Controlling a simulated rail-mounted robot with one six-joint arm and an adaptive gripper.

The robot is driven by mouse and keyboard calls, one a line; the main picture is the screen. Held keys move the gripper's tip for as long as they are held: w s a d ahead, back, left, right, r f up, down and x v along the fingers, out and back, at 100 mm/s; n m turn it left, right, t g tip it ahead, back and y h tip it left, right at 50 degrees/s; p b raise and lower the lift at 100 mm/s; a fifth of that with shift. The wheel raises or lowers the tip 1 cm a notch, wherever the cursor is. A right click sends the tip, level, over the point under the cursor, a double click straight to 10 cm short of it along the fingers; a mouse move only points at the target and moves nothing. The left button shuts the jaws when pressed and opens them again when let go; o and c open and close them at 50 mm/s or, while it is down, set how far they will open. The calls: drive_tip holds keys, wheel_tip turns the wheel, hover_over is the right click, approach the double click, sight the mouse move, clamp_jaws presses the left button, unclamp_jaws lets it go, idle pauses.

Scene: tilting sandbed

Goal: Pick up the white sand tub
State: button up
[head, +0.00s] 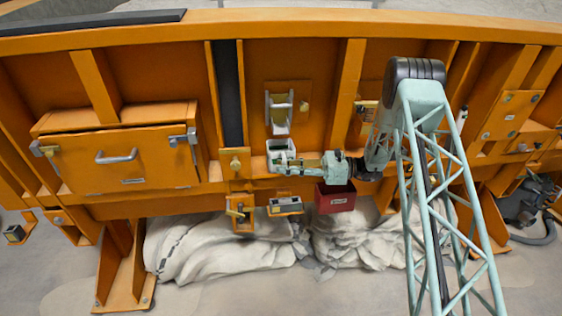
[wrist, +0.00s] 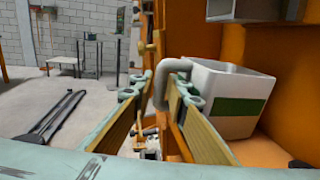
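The white sand tub (head: 281,146) stands on the orange ledge of the frame, near the middle of the head view. In the wrist view the tub (wrist: 228,84) is at the right, upright, with a green label and a grey side handle (wrist: 168,72) facing my gripper. My gripper (wrist: 158,82) is open, its two padded fingers spread. The handle shows at the fingertips, close to the right finger; I cannot tell whether they touch. In the head view my gripper (head: 290,168) is just in front of the tub and partly covers its lower part.
A red box (head: 335,198) hangs below my wrist. A white bracket (head: 279,112) is fixed above the tub. An orange drawer box (head: 122,158) is at the left. Pale sacks (head: 215,246) lie on the floor below.

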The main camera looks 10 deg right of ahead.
sight(284, 157)
idle(0.5)
clamp_jaws()
drive_tip(key=shift+r, duration=0.2)
drive_tip(key=shift+r+p, duration=0.65)
drive_tip(key=shift+r, duration=1.1)
drive_tip(key=s+a+p, duration=0.1)
drive_tip(key=s+p, duration=0.1)
drive_tip(key=s, duration=1.6)
drive_tip(key=shift+f, duration=0.1)
